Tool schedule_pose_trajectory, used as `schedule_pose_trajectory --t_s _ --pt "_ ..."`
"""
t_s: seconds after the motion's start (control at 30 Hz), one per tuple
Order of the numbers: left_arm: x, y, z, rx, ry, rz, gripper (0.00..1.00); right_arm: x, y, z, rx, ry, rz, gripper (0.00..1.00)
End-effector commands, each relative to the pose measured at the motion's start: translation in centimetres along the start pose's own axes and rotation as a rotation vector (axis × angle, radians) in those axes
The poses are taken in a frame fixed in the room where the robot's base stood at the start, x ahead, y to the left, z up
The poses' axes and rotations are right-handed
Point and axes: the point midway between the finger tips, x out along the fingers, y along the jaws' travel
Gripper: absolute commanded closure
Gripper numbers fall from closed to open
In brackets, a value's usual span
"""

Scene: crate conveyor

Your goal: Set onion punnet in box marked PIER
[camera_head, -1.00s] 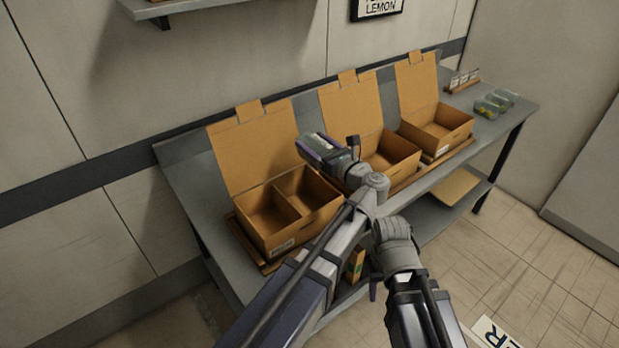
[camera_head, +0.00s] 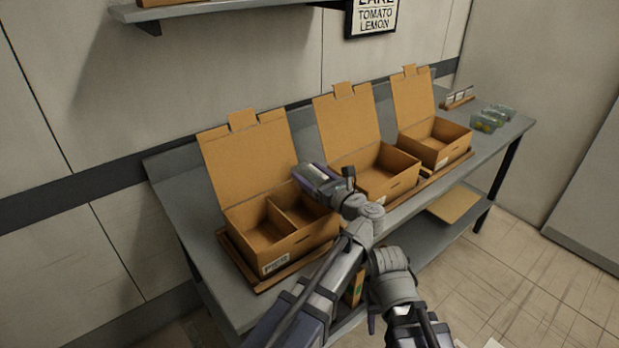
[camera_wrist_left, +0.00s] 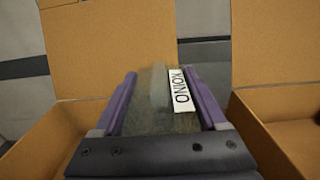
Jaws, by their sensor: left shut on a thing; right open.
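The box marked PIER (camera_head: 248,257) is the leftmost open box on the table, with its lid up and a divider making two compartments. Its label is on the front. My left gripper (camera_head: 312,176) is shut on the onion punnet (camera_wrist_left: 150,105), a clear punnet with a white ONION label (camera_wrist_left: 179,91). It is above the right part of the PIER box, near the gap to the middle box. The punnet is mostly hidden by the gripper in the head view. My right gripper (camera_head: 371,318) hangs low in front of the table, open, its fingers only partly visible.
A middle box (camera_head: 385,184) and a right box (camera_head: 444,155) stand open along the table. Clear punnets (camera_head: 488,122) and a small card holder (camera_head: 458,98) sit at the far right end. A shelf and a sign (camera_head: 373,16) are on the wall.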

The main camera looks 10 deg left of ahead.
Motion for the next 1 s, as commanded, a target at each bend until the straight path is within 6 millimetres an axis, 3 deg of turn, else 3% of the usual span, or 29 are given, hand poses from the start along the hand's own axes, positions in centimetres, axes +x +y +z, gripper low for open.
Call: schedule_pose_trajectory --t_s 0.6,0.63,0.83,1.0 --pt "0.0 0.0 -1.1 0.0 0.0 0.0 0.81 1.1 -0.1 -0.1 0.0 0.0 0.0 0.5" --pt "0.0 0.0 -1.1 0.0 0.0 0.0 0.22 1.1 -0.1 -0.1 0.0 0.0 0.0 0.5" --pt "0.0 0.0 -1.1 0.0 0.0 0.0 0.0 1.1 -0.1 -0.1 0.0 0.0 0.0 0.5" --pt "0.0 0.0 -1.1 0.0 0.0 0.0 0.0 1.1 -0.1 -0.1 0.0 0.0 0.0 0.5"
